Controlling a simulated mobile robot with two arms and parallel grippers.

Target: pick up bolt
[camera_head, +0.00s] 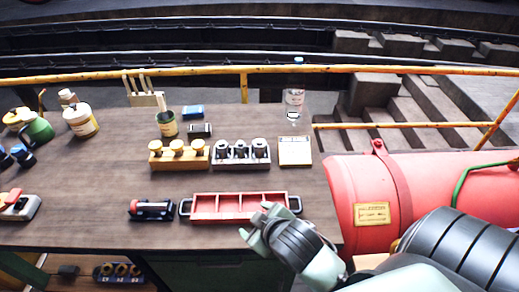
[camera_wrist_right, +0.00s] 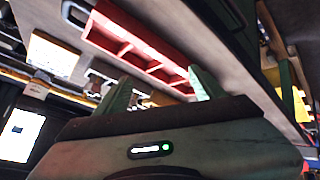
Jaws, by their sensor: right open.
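No piece can be identified for certain as the bolt. A grey rack (camera_head: 241,163) at the middle of the bench holds dark round-topped metal pieces (camera_head: 240,147), perhaps bolts or nuts. A wooden block (camera_head: 179,165) left of it holds brass-topped pieces (camera_head: 178,147). My right gripper (camera_head: 258,226) is open at the bench's front edge, just in front of the red tray, apart from both racks. Its two green fingers (camera_wrist_right: 160,88) show in the wrist view with nothing clearly between them. My left gripper is not in view.
The red divided tray (camera_head: 231,206) looks empty; it also shows in the wrist view (camera_wrist_right: 135,45). A red tank (camera_head: 440,190) is right of the bench.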

